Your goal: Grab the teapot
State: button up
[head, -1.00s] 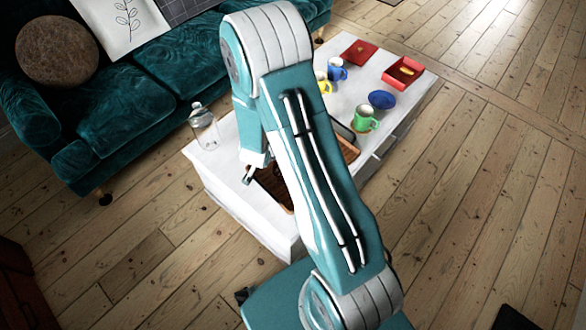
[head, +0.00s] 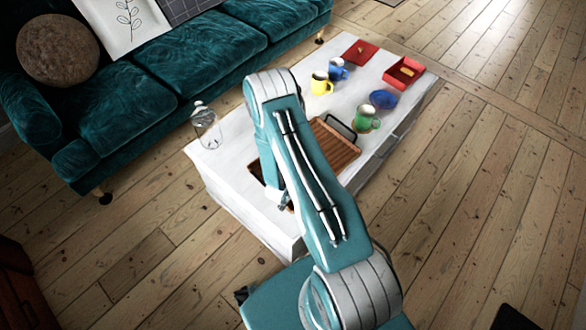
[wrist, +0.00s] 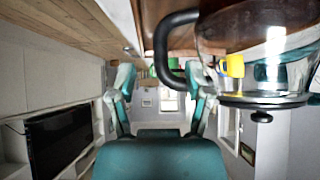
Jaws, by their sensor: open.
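The teapot (wrist: 285,60) is clear glass with a black handle (wrist: 160,50) and a lid with a black knob. It appears upside down at the upper right of the wrist view. My gripper (wrist: 161,82) is open and empty, and the handle shows between its two fingers, nearer the right one. I cannot tell how deep the handle sits between them. In the head view my gripper (head: 284,203) is low over the near end of the white table, and I cannot make out the teapot, probably hidden by my arm.
The white table (head: 230,160) carries a glass jar (head: 206,127), a wooden tray (head: 335,148), yellow (head: 320,84), blue (head: 338,69) and green (head: 367,119) mugs, a blue bowl (head: 383,99) and a red box (head: 403,73). A teal sofa (head: 150,90) stands behind. Floor at right is clear.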

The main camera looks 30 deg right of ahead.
jog(key=x, duration=0.5)
jog(key=shift+w+d+r, duration=0.1)
jog(key=shift+d, duration=0.25)
grip_shut()
